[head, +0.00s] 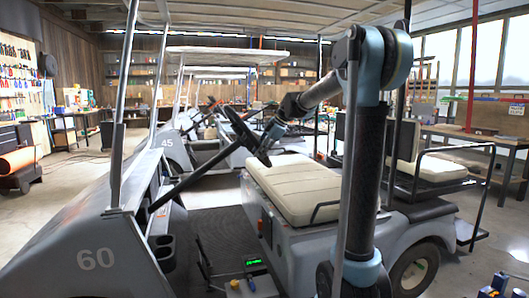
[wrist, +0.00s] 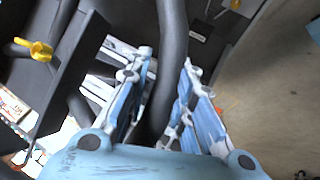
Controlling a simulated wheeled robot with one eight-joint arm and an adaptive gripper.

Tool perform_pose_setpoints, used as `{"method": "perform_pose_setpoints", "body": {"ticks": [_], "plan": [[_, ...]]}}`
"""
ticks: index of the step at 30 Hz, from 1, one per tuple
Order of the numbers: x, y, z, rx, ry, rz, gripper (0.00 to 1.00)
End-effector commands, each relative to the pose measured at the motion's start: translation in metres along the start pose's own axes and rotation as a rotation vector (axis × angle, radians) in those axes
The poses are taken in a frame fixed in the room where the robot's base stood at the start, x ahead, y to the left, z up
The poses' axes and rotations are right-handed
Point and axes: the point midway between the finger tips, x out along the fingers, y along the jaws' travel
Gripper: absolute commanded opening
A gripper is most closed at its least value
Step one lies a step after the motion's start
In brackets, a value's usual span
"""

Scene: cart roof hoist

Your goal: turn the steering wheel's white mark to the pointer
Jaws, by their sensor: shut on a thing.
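The steering wheel (head: 240,131) is a dark ring on a slanted column in the grey cart marked 60. My gripper (head: 264,150) is at the seat-side part of the wheel, small and dark in the head view. In the wrist view its blue fingers (wrist: 167,62) stand on both sides of the dark wheel rim (wrist: 170,25) and are shut on it. Pale strips (wrist: 126,50) show behind the left finger; I cannot tell whether one is the white mark. A small yellow piece (wrist: 35,50) sits at the left; I cannot tell whether it is the pointer.
The cream seat (head: 298,187) lies right of the wheel. A roof post (head: 124,100) stands at the left front. A small box with a green display (head: 254,263) is low by the seat base. More carts (head: 172,150) stand behind, and a workbench (head: 470,133) is at the right.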

Motion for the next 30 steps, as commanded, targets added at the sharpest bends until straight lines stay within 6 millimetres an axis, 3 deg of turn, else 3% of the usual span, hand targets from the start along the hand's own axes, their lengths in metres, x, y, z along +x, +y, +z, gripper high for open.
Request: {"method": "perform_pose_setpoints", "body": {"ticks": [5,6,9,22,30], "plan": [[-0.001,0.003,0.001,0.001,-0.001,0.005,0.00],[-0.001,0.003,0.001,0.002,-0.001,0.005,0.27],[-0.001,0.002,0.000,0.001,-0.001,0.004,0.43],[-0.007,0.001,0.000,0.001,0.000,0.001,0.43],[-0.051,0.001,0.001,0.003,-0.002,0.002,0.43]]}}
